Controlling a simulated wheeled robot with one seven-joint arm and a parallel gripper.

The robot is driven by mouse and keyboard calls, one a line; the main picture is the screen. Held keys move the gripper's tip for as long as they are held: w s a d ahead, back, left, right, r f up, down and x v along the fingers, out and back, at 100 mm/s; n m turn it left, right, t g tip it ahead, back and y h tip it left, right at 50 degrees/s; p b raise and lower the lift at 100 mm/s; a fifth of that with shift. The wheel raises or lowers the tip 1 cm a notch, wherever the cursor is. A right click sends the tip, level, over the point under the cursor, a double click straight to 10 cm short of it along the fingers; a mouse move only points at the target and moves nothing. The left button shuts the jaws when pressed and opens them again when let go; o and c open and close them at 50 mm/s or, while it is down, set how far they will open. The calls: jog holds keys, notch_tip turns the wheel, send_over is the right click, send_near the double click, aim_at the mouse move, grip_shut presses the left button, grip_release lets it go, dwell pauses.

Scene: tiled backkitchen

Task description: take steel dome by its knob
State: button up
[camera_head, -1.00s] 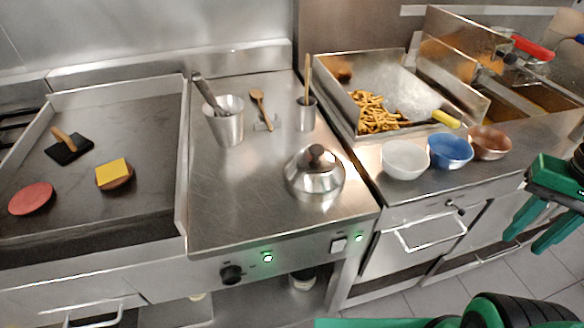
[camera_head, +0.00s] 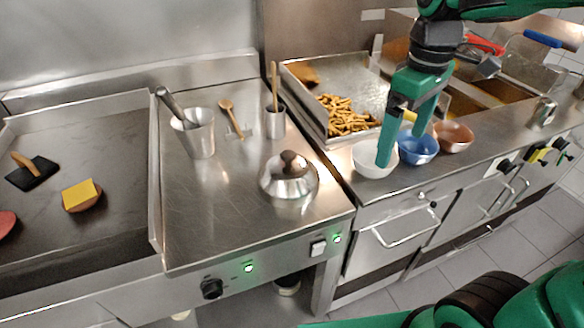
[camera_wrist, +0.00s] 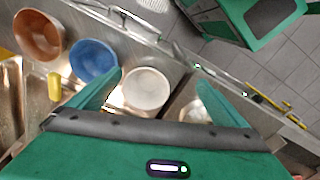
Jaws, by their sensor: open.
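The steel dome (camera_head: 283,186) sits on the steel counter right of the griddle, with its dark brown knob (camera_head: 291,160) on top. My gripper (camera_head: 401,145) is to the right of the dome, above the bowls, with its fingers pointing down, apart and empty. In the wrist view my gripper (camera_wrist: 155,95) shows its two spread green fingers with the white bowl (camera_wrist: 146,89) below between them. A pale rounded shape near the right finger in the wrist view cannot be made out surely.
A white bowl (camera_head: 374,159), a blue bowl (camera_head: 418,148) and a copper bowl (camera_head: 454,137) stand in a row. A fries tray (camera_head: 310,108) is behind them. A tall steel cup (camera_head: 200,140) and a smaller cup (camera_head: 275,122) stand behind the dome. Counter left of the dome is clear.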

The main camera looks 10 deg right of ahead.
jog(key=w+a+r+n, duration=0.1)
jog(key=w+a+n, duration=0.15)
jog(key=a, duration=0.25)
jog(key=w+a+r+n, duration=0.1)
jog(key=a+n, duration=0.2)
jog(key=a, duration=0.2)
notch_tip(320, 180, up, 2)
jog(key=n, duration=0.6)
send_over(289, 154)
jog(key=shift+f, duration=5.1)
jog(key=c, duration=1.3)
